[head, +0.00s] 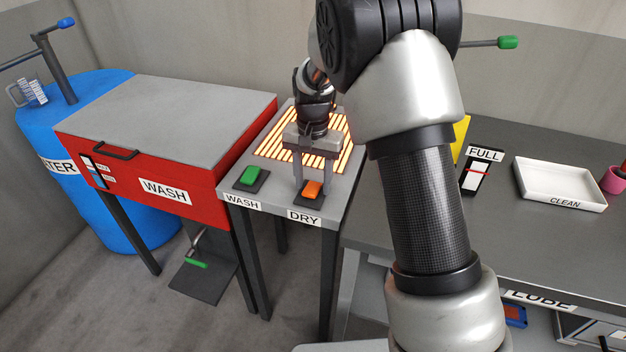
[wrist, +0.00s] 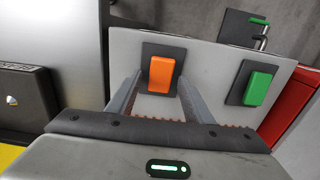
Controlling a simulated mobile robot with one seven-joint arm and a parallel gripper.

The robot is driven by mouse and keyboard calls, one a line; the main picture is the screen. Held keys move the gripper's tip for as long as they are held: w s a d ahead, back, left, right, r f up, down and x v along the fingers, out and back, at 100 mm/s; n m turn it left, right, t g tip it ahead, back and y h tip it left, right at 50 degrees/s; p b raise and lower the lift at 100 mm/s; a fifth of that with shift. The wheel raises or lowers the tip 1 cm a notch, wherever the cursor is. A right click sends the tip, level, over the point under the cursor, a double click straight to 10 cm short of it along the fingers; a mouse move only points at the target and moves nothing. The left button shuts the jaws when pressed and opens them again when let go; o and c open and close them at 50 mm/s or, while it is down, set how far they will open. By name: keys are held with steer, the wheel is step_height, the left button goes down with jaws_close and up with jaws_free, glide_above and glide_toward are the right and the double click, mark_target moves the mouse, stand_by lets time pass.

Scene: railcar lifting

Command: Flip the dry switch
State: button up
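The dry switch (head: 312,189) is an orange rocker on a dark plate, above the DRY label (head: 304,217) at the front of a small grey stand. In the wrist view the orange switch (wrist: 161,75) shows between the two finger tips. My gripper (head: 313,184) is over the stand, pointing down at the switch, with its fingers apart on either side of it. In the wrist view my gripper (wrist: 157,90) is open and holds nothing. I cannot tell whether the fingers touch the switch.
A green switch (head: 250,175) sits left of the orange one, above the WASH label. A glowing grille (head: 270,143) lies behind the switches. The red wash box (head: 200,190) stands to the left. A dark table (head: 440,215) with a white CLEAN tray (head: 561,170) stands to the right.

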steer(key=c, duration=1)
steer(key=shift+o, duration=0.2)
steer(key=t+b, duration=0.2)
steer(key=b, duration=0.1)
steer(key=shift+s+a+f+h, duration=0.25)
steer(key=shift+s+h, duration=0.1)
steer(key=shift+h, duration=0.05)
steer(key=shift+s+r+t+h+b, duration=0.1)
steer(key=shift+r+t+h+b, duration=0.2)
steer(key=shift+t+b, duration=0.55)
steer(key=o, duration=1)
steer(key=shift+o, duration=0.2)
steer(key=shift+r, duration=0.15)
steer(key=p+v, duration=0.3)
steer(key=v, duration=1.4)
steer(key=shift+r, duration=0.1)
